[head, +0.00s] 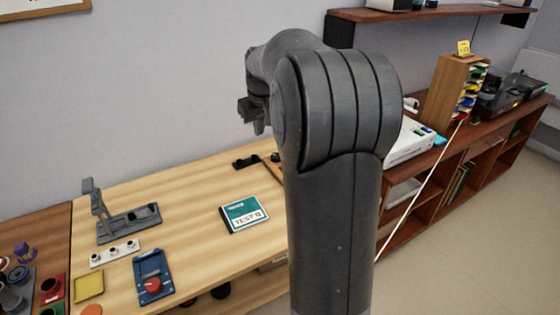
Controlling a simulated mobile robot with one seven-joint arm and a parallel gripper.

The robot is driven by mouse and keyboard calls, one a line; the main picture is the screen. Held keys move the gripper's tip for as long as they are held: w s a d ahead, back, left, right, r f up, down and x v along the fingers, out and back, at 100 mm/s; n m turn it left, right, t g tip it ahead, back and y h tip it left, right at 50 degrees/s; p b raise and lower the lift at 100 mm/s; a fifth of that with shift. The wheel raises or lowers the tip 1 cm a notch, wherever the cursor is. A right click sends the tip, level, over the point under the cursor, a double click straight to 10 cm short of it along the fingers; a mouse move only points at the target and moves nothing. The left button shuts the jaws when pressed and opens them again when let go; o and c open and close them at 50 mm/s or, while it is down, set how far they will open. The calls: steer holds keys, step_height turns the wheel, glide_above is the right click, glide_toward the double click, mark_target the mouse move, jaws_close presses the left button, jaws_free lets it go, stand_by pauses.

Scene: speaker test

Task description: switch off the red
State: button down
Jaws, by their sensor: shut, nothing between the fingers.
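A round red knob (152,285) sits on a dark blue base plate (152,264) on the wooden table, at the lower left of the head view. Another red piece (459,116) shows low in the wooden rack (451,85) at the right; it is too small to tell what it is. No on or off marking can be read on either. My gripper (256,121) is shut and empty, raised in front of the grey wall. It is apart from both red things. My own arm hides the middle of the view.
A teal-and-white box (246,213) lies on the table (190,222). A grey stand (128,222), a white strip with knobs (114,252) and a yellow tile (88,287) are at left. A white device (408,143) stands on the right shelf unit.

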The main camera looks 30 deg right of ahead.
steer(key=w+d+f, duration=0.4)
steer(key=d+f, duration=0.2)
steer(key=d, duration=0.2)
steer(key=w+d+f, duration=0.5)
steer(key=d+f, duration=0.2)
steer(key=d, duration=0.1)
steer(key=shift+g+y, duration=0.3)
steer(key=shift+g, duration=0.1)
steer(key=shift+f, duration=0.15)
steer(key=x, duration=1.2)
steer(key=shift+s+f, duration=0.3)
steer(key=shift+s, duration=0.05)
steer(key=shift+s+f, duration=0.1)
steer(key=shift+f, duration=0.55)
steer(key=shift+f, duration=0.1)
steer(key=shift+s+f, duration=0.3)
steer(key=shift+f, duration=0.1)
steer(key=shift+w, duration=0.1)
